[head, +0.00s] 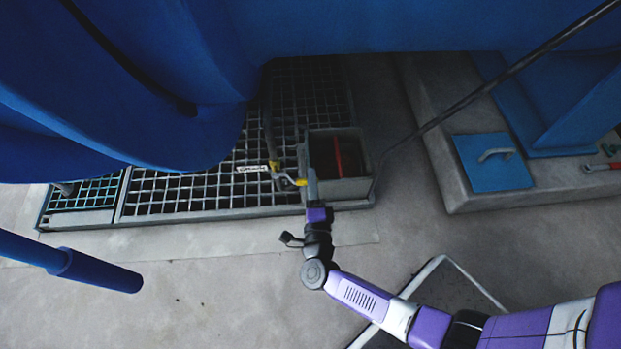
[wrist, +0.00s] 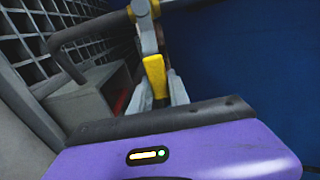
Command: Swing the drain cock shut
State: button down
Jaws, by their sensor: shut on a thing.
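The drain cock shows in the head view as a small valve on a pipe above the floor grating, with a yellow lever (head: 301,182). In the wrist view the yellow lever (wrist: 155,76) hangs down from the metal valve body (wrist: 146,22), its lower end between my fingers. My gripper (wrist: 163,92) is shut on the lever; in the head view my gripper (head: 312,185) is at the lever's right end, beside the grey box. The fingertips partly hide the lever's end. A white label (head: 252,168) is left of the valve.
A grey open box (head: 355,187) with a red part inside stands right of the valve. Floor grating (head: 200,190) lies beneath. The large blue vessel (head: 130,90) overhangs at the left. A blue plate with a handle (head: 492,162) lies on the plinth at right.

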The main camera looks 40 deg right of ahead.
jog(key=shift+f, duration=0.25)
jog(key=c, duration=1.3)
grip_release()
jog(key=shift+o, duration=0.3)
jog(key=shift+r, duration=0.1)
jog(key=p+v, duration=0.2)
jog(key=v, duration=0.6)
